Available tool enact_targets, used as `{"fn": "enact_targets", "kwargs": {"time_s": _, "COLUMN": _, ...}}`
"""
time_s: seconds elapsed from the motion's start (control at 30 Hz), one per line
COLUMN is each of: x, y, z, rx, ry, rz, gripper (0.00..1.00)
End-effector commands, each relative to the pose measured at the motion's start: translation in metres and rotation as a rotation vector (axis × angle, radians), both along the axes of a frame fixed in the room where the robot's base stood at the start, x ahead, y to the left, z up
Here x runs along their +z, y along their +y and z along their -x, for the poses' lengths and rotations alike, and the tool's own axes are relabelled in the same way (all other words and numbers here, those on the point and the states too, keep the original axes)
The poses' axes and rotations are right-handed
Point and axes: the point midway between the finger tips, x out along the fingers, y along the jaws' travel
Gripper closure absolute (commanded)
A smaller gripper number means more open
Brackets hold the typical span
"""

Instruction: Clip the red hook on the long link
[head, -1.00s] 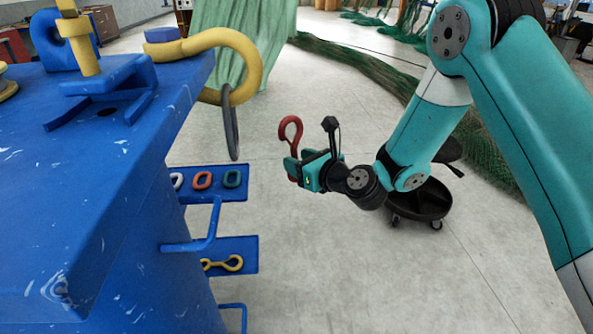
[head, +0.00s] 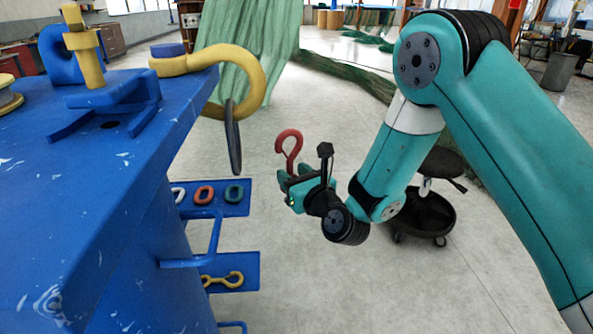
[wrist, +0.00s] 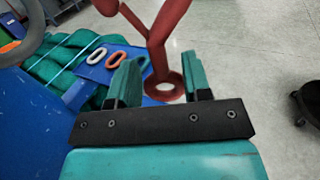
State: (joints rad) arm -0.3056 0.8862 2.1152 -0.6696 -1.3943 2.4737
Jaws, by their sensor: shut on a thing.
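The red hook (head: 289,148) stands upright in my gripper (head: 288,182), its curved end upward. In the wrist view the red hook (wrist: 163,55) rises between the two teal fingers of my gripper (wrist: 162,80), with a ring at its lower end; its top is cut off. The long link (head: 233,138) is a dark grey oval hanging from a big yellow hook (head: 245,75) at the blue bench's edge. The red hook is to the right of the link and apart from it. Part of a grey ring, likely the long link (wrist: 35,30), shows at upper left in the wrist view.
The blue bench (head: 120,175) fills the left side. Below its edge, a blue shelf (head: 240,207) bears white, red and green links, and a lower one bears a yellow hook (head: 225,280). A black wheeled stool (head: 425,210) stands behind my arm. Floor between is clear.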

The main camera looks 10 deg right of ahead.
Motion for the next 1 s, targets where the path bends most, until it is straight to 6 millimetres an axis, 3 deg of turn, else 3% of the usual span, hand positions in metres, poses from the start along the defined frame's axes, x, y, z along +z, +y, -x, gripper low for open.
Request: {"fn": "enact_targets", "kwargs": {"time_s": 1.0, "x": 0.003, "y": 0.020, "z": 0.008, "rx": 0.001, "ry": -0.003, "rz": -0.001, "gripper": 1.00}}
